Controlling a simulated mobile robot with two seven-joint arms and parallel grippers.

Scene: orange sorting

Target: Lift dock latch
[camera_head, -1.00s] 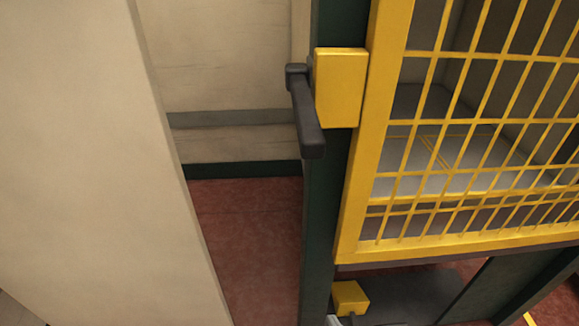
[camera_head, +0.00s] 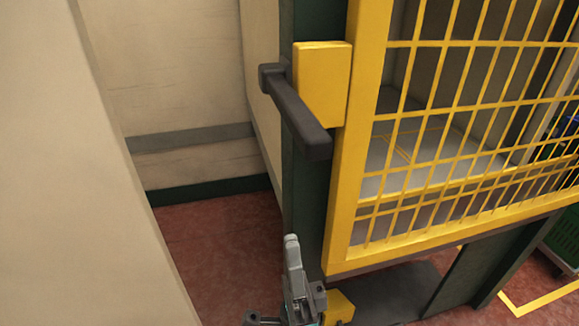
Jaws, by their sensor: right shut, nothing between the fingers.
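The dock latch shows as a dark grey lever handle (camera_head: 296,112) at the upper middle of the head view. It slants down to the right and is mounted beside a yellow box (camera_head: 322,84) on the dark green post. My right gripper (camera_head: 291,240) is at the bottom middle, in front of the post and below the lever, pointing up. Its fingers are together and hold nothing. It is apart from the lever. My left gripper is not in view.
A yellow mesh gate (camera_head: 345,190) fills the right side, next to the post. A second, smaller yellow box (camera_head: 340,306) sits low behind my gripper. A pale wall (camera_head: 80,180) stands close on the left. Red floor (camera_head: 225,245) shows between wall and post.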

